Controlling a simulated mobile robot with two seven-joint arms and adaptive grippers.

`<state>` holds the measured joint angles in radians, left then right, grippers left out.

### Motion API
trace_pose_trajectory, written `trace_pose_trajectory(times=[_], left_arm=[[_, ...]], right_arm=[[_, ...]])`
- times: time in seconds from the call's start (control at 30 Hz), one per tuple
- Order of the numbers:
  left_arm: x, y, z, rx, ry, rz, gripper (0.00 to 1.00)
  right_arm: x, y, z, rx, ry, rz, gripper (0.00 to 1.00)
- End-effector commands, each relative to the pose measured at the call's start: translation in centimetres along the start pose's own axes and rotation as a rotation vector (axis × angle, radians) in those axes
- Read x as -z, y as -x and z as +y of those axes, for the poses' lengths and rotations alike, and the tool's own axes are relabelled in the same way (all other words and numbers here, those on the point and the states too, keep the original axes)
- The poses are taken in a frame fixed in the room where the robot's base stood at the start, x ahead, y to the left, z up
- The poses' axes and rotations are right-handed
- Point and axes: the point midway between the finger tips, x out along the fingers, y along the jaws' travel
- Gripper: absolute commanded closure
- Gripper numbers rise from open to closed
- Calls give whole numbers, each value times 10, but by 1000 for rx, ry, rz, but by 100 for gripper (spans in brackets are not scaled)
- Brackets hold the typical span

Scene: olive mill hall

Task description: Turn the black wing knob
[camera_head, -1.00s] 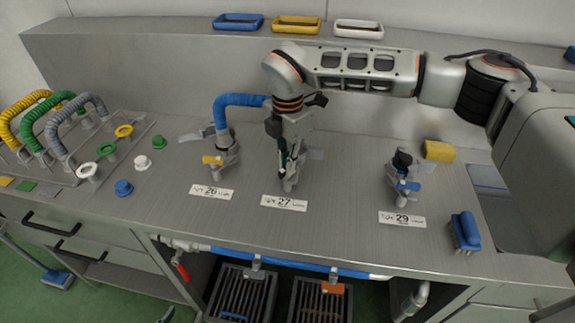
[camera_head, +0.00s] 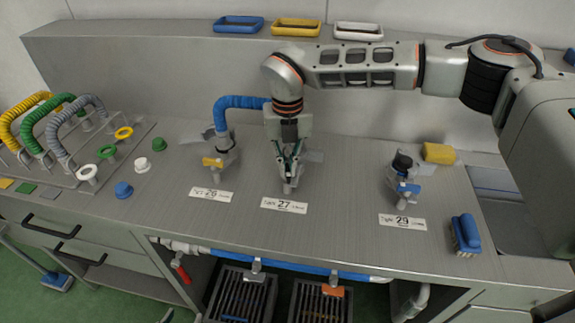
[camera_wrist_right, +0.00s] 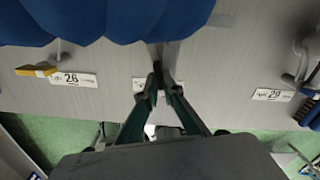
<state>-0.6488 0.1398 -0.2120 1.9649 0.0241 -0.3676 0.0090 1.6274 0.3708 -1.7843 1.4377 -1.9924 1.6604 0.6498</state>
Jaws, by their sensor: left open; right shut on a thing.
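My right gripper (camera_head: 288,165) points down over the valve fitting (camera_head: 290,187) behind the label 27 (camera_head: 284,205). In the wrist view its fingers (camera_wrist_right: 160,88) are closed in on a small dark part at the fitting, which fits the black wing knob. The fingers hide most of it, so its angle cannot be read. Only a dark tip of my left gripper (camera_head: 167,315) shows at the bottom edge of the head view, away from the bench; its jaws are open.
A fitting with a yellow handle and blue hose (camera_head: 240,101) stands left, at label 26 (camera_head: 210,194). A fitting with a blue handle (camera_head: 409,187) stands right, near a brush (camera_head: 466,232) and a yellow sponge (camera_head: 438,153).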

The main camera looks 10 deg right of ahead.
Motion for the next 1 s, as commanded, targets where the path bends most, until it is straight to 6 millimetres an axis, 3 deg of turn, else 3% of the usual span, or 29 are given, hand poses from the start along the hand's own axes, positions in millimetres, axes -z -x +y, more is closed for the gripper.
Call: trace_pose_trajectory(times=[1.0], left_arm=[[11, 8, -1, -1, 0, -3, 58]], right_arm=[[0, 2, 0, 1, 954, -1, 100]])
